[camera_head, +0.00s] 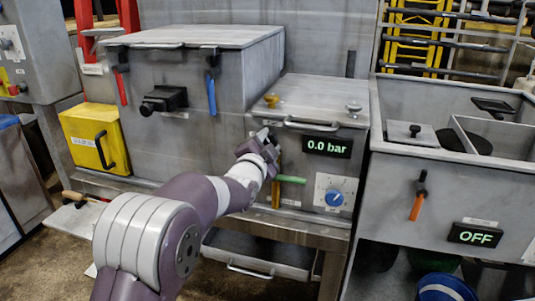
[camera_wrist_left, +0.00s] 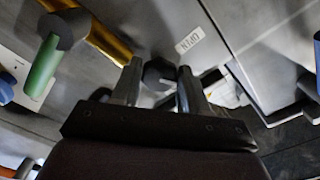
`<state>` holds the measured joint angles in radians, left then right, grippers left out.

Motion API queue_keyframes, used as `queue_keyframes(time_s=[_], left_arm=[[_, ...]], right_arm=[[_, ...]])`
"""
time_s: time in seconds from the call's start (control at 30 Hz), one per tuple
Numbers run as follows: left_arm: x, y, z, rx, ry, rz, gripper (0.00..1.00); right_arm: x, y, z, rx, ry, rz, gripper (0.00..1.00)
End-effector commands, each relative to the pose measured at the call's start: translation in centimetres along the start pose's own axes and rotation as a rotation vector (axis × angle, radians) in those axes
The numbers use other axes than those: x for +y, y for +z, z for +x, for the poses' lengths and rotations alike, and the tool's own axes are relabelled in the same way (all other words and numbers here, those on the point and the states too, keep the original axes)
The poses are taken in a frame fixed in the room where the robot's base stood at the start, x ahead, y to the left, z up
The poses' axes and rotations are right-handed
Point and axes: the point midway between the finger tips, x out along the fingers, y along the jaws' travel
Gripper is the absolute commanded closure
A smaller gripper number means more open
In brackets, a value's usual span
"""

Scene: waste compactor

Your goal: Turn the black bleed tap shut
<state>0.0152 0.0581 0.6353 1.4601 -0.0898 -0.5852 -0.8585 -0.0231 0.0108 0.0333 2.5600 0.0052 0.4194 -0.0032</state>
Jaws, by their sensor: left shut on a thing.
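The black bleed tap is a small dark knob (camera_wrist_left: 158,74) on the grey panel in the left wrist view, with a small label beside it. My left gripper (camera_wrist_left: 157,82) has a finger on each side of the knob and is shut on it. In the head view my left gripper (camera_head: 268,138) reaches the front of the middle grey unit (camera_head: 325,98), left of the 0.0 bar display (camera_head: 327,147). There the gripper hides the tap. My right gripper is not in view.
A green-handled lever (camera_head: 290,179) on a yellow pipe (camera_head: 276,196) sits just below my left gripper. A blue dial (camera_head: 334,198) is to the right. A blue-handled lever (camera_head: 212,95) is up left. A drawer (camera_head: 258,252) is below.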

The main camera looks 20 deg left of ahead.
Motion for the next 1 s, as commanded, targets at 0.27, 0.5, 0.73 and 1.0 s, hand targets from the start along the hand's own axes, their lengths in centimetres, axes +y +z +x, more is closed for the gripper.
queue_keyframes(time_s=[0.27, 0.5, 0.73, 1.0], left_arm=[[0.4, 0.3, 0.0, -0.001, 0.002, 0.244, 0.86], [0.3, 0.3, 0.0, -0.001, 0.002, 0.407, 0.86], [0.2, 0.2, 0.0, -0.001, 0.004, 0.502, 0.86], [0.1, 0.1, 0.0, -0.001, 0.004, 0.544, 0.86]], right_arm=[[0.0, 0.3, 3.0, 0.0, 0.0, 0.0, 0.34], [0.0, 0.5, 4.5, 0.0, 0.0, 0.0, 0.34], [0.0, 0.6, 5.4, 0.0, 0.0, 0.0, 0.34], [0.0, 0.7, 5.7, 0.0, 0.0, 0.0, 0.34]])
